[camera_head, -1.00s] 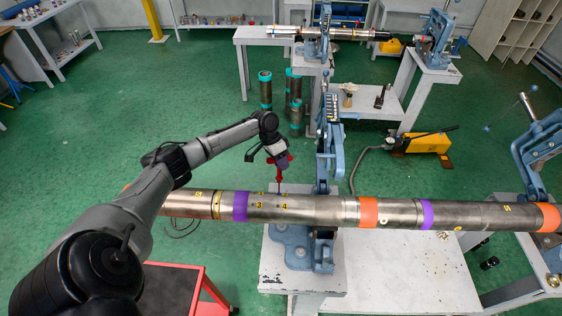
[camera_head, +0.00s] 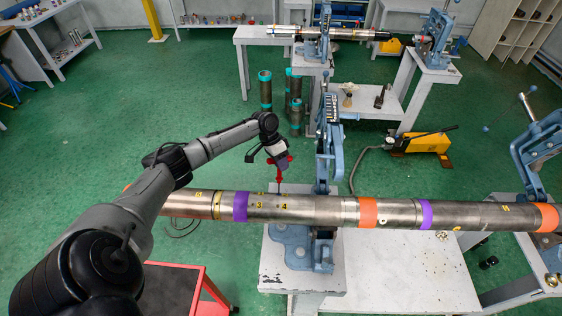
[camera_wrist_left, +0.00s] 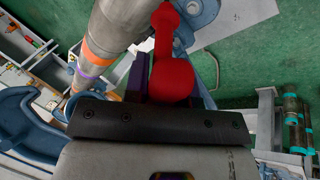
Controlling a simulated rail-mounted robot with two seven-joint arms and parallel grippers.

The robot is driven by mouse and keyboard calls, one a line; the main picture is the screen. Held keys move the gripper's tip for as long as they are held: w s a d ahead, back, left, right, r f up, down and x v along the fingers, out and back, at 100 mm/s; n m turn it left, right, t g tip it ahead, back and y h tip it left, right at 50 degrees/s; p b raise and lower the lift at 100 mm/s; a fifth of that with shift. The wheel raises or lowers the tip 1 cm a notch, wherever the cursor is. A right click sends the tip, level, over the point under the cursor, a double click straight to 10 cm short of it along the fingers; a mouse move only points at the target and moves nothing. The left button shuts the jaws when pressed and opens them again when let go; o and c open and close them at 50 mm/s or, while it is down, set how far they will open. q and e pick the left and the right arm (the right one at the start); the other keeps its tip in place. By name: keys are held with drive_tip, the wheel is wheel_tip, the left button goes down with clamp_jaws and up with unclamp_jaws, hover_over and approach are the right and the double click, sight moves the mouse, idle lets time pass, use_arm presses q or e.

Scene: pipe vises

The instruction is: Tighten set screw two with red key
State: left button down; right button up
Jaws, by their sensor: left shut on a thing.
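The long steel pipe (camera_head: 325,209) lies level across the head view, held in the blue vise (camera_head: 322,252). Yellow labels 3 and 4 show on its upper side; a set screw marked two cannot be made out. My left gripper (camera_head: 275,151) is above the pipe, shut on the red key (camera_head: 280,174). The key points down, its thin tip at the pipe's upper side by label 4; whether it is seated cannot be told. In the left wrist view the red key (camera_wrist_left: 167,75) stands out past the jaws, beside the pipe (camera_wrist_left: 118,27). My right gripper is not in view.
A white bench (camera_head: 405,275) stands under the pipe. A red cart (camera_head: 205,287) is at the front left. A second blue vise (camera_head: 538,150) is at the right. A yellow pump (camera_head: 425,144) and dark cylinders (camera_head: 265,90) stand behind on the green floor.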

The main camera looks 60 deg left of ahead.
use_arm(q)
drive_tip(key=shift+s+d+f, duration=0.1)
drive_tip(key=shift+d+f, duration=0.05)
drive_tip(key=shift+f, duration=0.15)
drive_tip(key=shift+f+b, duration=0.1)
drive_tip(key=shift+b, duration=0.25)
drive_tip(key=m+h+b, duration=0.1)
drive_tip(key=m+b, duration=0.2)
drive_tip(key=m, duration=0.1)
drive_tip(key=shift+h, duration=0.3)
drive_tip(key=shift+m+g+h+b, duration=0.3)
drive_tip(key=shift+m+b, duration=0.5)
drive_tip(key=shift+b, duration=0.05)
drive_tip(key=shift+d+r, duration=0.1)
drive_tip(key=shift+r, duration=0.1)
